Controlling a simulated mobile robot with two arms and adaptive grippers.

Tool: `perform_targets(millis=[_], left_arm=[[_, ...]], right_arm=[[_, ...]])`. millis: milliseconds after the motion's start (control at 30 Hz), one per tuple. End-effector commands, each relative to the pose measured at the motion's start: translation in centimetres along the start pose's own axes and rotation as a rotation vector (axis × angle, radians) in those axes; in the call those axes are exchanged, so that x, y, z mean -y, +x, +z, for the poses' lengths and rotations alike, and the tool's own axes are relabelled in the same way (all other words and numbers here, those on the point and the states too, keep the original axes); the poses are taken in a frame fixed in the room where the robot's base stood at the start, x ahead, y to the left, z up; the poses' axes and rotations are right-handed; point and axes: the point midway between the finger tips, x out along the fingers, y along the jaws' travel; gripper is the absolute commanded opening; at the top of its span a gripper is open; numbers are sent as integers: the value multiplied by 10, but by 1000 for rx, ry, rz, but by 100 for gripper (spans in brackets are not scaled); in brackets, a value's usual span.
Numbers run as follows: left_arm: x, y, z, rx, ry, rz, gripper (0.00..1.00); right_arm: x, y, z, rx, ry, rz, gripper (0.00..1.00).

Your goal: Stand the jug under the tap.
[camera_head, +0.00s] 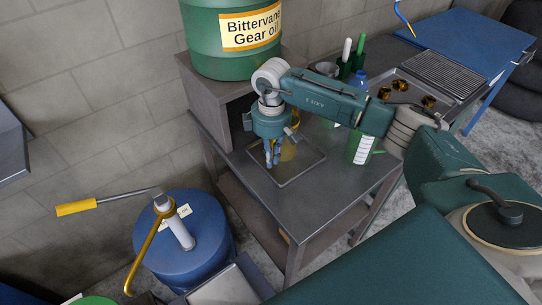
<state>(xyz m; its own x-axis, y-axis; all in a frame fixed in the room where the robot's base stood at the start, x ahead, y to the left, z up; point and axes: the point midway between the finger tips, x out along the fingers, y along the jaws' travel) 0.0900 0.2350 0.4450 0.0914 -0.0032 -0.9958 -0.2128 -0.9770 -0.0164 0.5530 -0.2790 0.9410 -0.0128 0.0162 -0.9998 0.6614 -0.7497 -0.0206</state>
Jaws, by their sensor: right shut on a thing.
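My right gripper (272,154) points down over the flat drip tray (286,179) on the grey bench, below the big green gear oil drum. It is shut on a see-through amber vessel, which looks like the jug (289,150). The jug shows just right of the fingers, partly hidden by them and by my wrist. It appears upright over the tray; I cannot tell whether it touches it. No tap shows clearly; my right arm covers the area just below the drum (204,45). My left gripper is not in view.
A green container with a white label (363,148) stands right of the tray, behind my arm. Bottles (345,60) stand at the back. A blue drum (190,255) with a yellow-handled pump is at lower left. A blue table (470,38) is at upper right. The bench front is clear.

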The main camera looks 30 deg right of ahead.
Motion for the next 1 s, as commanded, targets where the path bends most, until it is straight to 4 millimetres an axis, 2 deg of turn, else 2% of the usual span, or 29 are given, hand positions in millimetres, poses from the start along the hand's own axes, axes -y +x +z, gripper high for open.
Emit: perform_targets(millis=[67,100,200,567,667,1000], left_arm=[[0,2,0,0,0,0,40],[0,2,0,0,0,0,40],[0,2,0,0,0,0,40],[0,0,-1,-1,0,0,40],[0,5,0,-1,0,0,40],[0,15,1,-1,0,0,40]], right_arm=[[0,3,0,0,0,0,0],[0,4,0,0,0,0,10],[0,3,0,0,0,0,27],[0,-3,0,-1,-1,1,27],[-1,-14,-1,-3,-1,3,27],[0,-86,-2,-4,-2,1,27]])
